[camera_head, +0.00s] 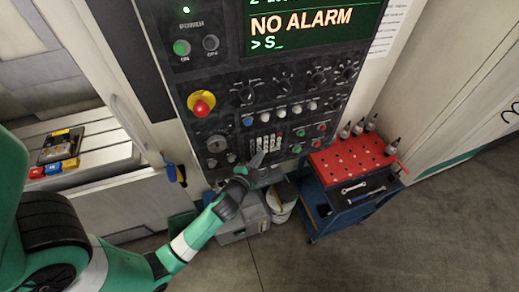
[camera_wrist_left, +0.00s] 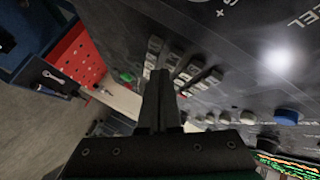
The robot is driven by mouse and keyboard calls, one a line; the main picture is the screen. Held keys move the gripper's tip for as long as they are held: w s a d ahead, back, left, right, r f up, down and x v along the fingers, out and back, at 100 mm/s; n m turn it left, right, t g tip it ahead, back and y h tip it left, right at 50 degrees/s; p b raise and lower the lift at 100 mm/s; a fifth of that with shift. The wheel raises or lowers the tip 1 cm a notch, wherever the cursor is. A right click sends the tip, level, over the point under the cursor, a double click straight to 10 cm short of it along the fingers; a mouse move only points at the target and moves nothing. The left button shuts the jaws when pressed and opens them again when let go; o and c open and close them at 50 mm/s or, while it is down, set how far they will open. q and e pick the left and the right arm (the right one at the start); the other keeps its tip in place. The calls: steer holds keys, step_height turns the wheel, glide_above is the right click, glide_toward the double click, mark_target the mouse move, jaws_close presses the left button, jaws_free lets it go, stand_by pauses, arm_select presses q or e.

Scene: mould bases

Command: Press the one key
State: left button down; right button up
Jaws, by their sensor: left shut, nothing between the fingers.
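The control panel (camera_head: 300,110) fills the upper middle of the head view. Its small keypad (camera_head: 265,143) sits low on the panel, with pale keys in short columns. The keys (camera_wrist_left: 187,73) also show in the left wrist view, but their labels are too small to read, so I cannot tell which is the one key. My left gripper (camera_head: 258,158) is shut and empty, its tips at the lower part of the keypad. In the left wrist view, the left gripper (camera_wrist_left: 159,78) covers part of the keypad; I cannot tell if it touches a key. My right gripper is out of view.
The screen (camera_head: 316,22) reads "NO ALARM" and "> S_". A red emergency knob (camera_head: 201,104) and several dials and coloured buttons surround the keypad. A blue cart with a red top (camera_head: 345,155) holds bottles and wrenches at right. A white bucket (camera_head: 280,203) stands below the panel.

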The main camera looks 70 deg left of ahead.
arm_select(q)
steer(key=shift+a, duration=0.2)
steer(key=shift+d, duration=0.1)
stand_by(0.4)
steer(key=shift+d+b, duration=0.35)
steer(key=shift+d, duration=0.35)
steer(key=d+b, duration=0.2)
steer(key=d, duration=0.3)
steer(key=shift+s, duration=0.15)
stand_by(2.0)
